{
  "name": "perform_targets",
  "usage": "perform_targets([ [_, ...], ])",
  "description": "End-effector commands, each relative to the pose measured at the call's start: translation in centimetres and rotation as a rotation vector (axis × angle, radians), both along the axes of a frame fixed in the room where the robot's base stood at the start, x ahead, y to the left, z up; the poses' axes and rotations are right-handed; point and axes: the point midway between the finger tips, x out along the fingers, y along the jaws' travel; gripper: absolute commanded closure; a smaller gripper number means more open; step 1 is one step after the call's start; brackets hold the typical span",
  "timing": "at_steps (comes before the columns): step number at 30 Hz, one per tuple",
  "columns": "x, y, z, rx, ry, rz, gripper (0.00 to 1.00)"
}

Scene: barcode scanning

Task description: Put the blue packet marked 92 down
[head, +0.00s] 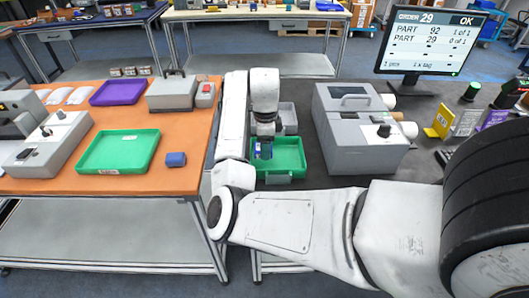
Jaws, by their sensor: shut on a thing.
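My gripper (264,138) points down over the green tray (296,170) on the dark table. It is shut on a small blue packet (264,152), which hangs below it at the tray's left part. The number on the packet is too small to read. I cannot tell whether the packet touches the tray floor. My forearm hides part of the table to the left of the tray.
A grey bin (288,115) stands behind the tray, and a large grey machine (350,130) stands right of it. The monitor (431,41) reads part 92, 1 of 1.

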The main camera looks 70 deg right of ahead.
Motion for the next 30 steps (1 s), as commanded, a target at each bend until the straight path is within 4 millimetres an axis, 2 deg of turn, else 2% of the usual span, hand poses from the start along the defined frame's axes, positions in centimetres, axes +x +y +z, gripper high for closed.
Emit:
perform_targets([
  [7, 0.2, 0.1, -2.9, 0.002, 0.002, 0.002, 0.77],
  [20, 0.2, 0.0, -3.7, 0.001, -0.001, 0.002, 0.77],
  [21, 0.2, 0.0, -3.6, 0.001, -0.001, 0.001, 0.38],
  [28, 0.2, 0.0, -3.6, 0.001, -0.001, 0.001, 0.16],
  [30, 0.2, 0.0, -3.6, 0.001, -0.001, 0.001, 0.16],
])
